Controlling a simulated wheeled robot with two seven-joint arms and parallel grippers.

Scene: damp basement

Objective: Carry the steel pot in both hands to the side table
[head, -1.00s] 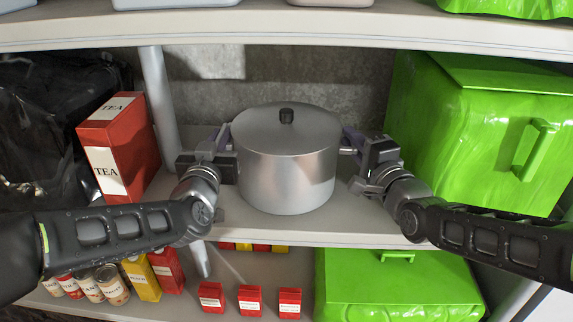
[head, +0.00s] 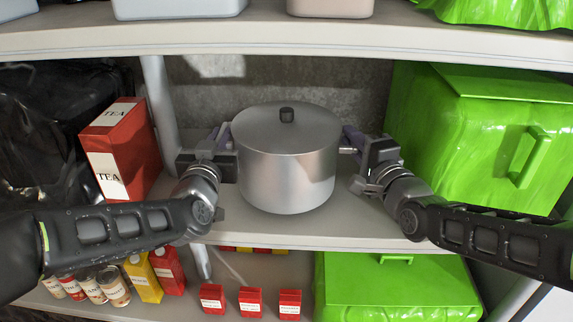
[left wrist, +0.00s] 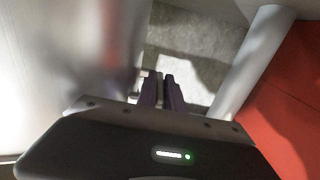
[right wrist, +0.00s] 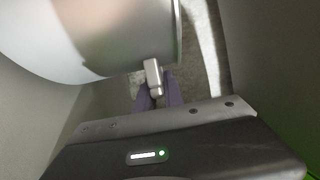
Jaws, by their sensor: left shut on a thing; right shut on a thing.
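The steel pot (head: 287,165), lidded with a dark knob, is upright at the middle shelf, between my two grippers. It also shows in the left wrist view (left wrist: 50,60) and the right wrist view (right wrist: 110,35). My left gripper (head: 226,135) is at the pot's left side, its fingers shut on the left handle, which is mostly hidden. My right gripper (head: 352,140) is at the pot's right side, shut on the right handle (right wrist: 153,75). I cannot tell whether the pot's base touches the shelf. The side table is not in view.
The shelf board (head: 300,232) carries a red tea box (head: 118,150) at left and a large green bin (head: 480,140) close at right. An upper shelf (head: 290,42) lies above the pot. A metal post (head: 160,110) stands behind my left gripper. Small red boxes (head: 251,302) and cans sit below.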

